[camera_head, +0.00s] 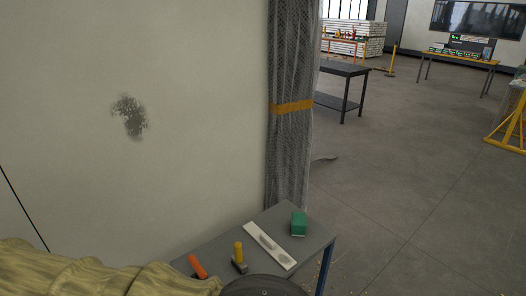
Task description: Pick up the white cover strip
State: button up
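The white cover strip (262,238) lies flat on a grey table (222,252) at the lower middle of the head view. It is long and thin, runs diagonally, and has dark smudges on its face. My arm, in a tan sleeve with a dark round part at its end, crosses the bottom left and bottom middle. The fingers of my gripper do not show, so its place relative to the strip cannot be told.
A green block (299,223) stands right of the strip. A yellow-handled tool (239,255) and an orange-handled tool (198,267) lie to its left. A pale wall panel (130,60) with a dark stain and a netted column (287,150) rise behind. Open floor (410,210) lies right.

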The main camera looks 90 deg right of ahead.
aim_at(285, 259)
jog(key=u, duration=0.05)
jog(key=k, duration=1)
jog(key=z, duration=1.6)
